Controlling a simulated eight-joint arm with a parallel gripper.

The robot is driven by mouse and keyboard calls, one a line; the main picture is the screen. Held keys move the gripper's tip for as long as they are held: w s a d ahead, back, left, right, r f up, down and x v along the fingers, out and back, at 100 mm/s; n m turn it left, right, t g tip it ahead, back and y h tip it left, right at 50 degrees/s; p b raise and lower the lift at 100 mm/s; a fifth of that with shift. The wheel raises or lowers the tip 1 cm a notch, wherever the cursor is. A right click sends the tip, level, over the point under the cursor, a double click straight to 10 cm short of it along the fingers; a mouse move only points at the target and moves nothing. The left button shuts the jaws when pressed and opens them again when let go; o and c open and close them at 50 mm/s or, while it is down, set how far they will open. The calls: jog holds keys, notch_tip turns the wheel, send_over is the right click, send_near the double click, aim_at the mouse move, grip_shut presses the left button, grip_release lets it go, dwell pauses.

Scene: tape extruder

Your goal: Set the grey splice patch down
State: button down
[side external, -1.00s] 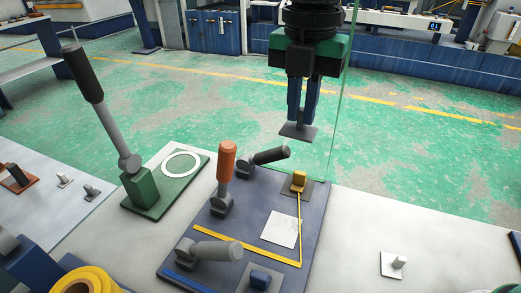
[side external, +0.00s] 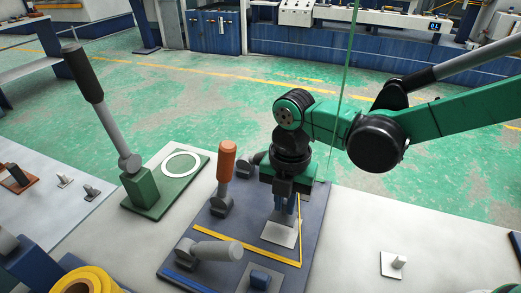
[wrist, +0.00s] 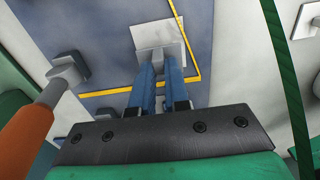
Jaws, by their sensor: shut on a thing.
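My gripper (side external: 285,216) is low over the dark blue plate (side external: 232,228), with its blue fingers pointing down at the white square (side external: 283,240). In the wrist view the fingers are shut on the grey splice patch (wrist: 176,54), which is flat and lies over the white square (wrist: 146,33). The patch overlaps much of the square. I cannot tell whether the patch touches the square or hangs just above it. The fingers hide part of both.
An orange-handled lever (side external: 226,165) stands upright left of my gripper. A grey clamp (side external: 216,251) lies at the front. A yellow strip (side external: 232,246) borders the square's area. A green base with a tall lever (side external: 142,190) stands left. The white table at right is mostly clear.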

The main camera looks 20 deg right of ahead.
aim_at(285, 204)
jog(key=shift+f, duration=1.55)
jog(key=shift+f, duration=0.1)
jog(key=shift+f, duration=0.15)
jog(key=c, duration=0.9)
grip_release()
jog(key=shift+o, duration=0.2)
